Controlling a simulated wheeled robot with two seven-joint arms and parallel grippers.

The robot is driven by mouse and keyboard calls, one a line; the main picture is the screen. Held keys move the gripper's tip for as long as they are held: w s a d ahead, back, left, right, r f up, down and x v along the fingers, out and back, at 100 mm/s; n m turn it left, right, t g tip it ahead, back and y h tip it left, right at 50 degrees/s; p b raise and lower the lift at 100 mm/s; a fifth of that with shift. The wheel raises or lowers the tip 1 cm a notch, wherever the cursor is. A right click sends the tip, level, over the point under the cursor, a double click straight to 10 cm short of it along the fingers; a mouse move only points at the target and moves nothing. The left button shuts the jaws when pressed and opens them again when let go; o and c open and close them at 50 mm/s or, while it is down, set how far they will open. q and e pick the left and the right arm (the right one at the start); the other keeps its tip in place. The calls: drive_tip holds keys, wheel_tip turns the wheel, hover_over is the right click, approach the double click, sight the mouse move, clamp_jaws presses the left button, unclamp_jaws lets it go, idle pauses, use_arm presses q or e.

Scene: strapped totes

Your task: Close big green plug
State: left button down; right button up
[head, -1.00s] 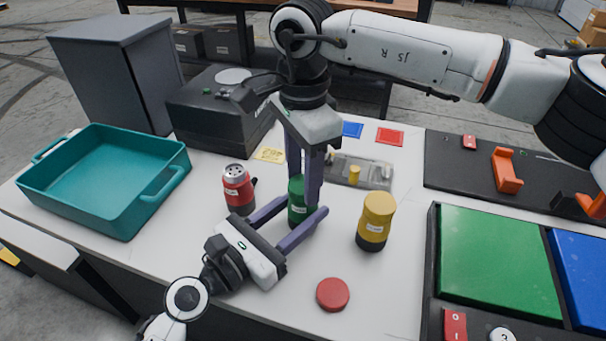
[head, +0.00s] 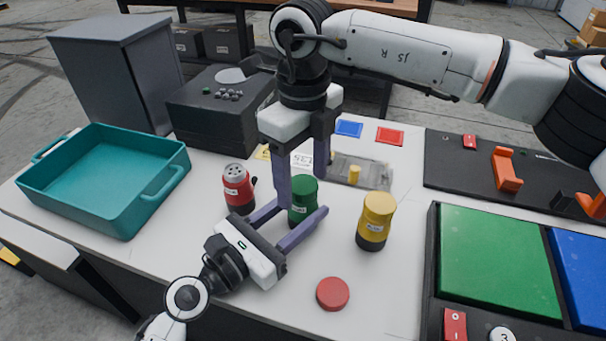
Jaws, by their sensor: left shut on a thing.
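The big green plug (head: 303,194) stands upright on the white table, with a white label on its side. My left gripper (head: 301,222) reaches in low from the left and is shut around the plug's lower part, one finger on each side. My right gripper (head: 304,190) comes down from above with its fingers spread apart, one at the plug's left and one behind its upper right. The plug's top shows between and in front of these fingers. The plug's base is partly hidden by the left gripper's near finger.
A red plug (head: 238,190) with an open, holed top stands at left, a yellow plug (head: 376,220) at right. A red cap (head: 333,294) lies in front. A teal tote (head: 105,182), a black box (head: 222,112), a clear tray (head: 362,171) and a green panel (head: 498,262) surround them.

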drive_tip(key=shift+r, duration=0.1)
wheel_tip(320, 180, up, 12)
idle(0.5)
use_arm(q)
drive_tip(key=c, duration=0.9)
unclamp_jaws()
drive_tip(key=b+v, duration=0.1)
drive_tip(key=v, duration=0.8)
drive_tip(key=shift+s+f, duration=0.1)
drive_tip(key=shift+s+a, duration=0.4)
use_arm(e)
drive_tip(key=shift+f, duration=0.9)
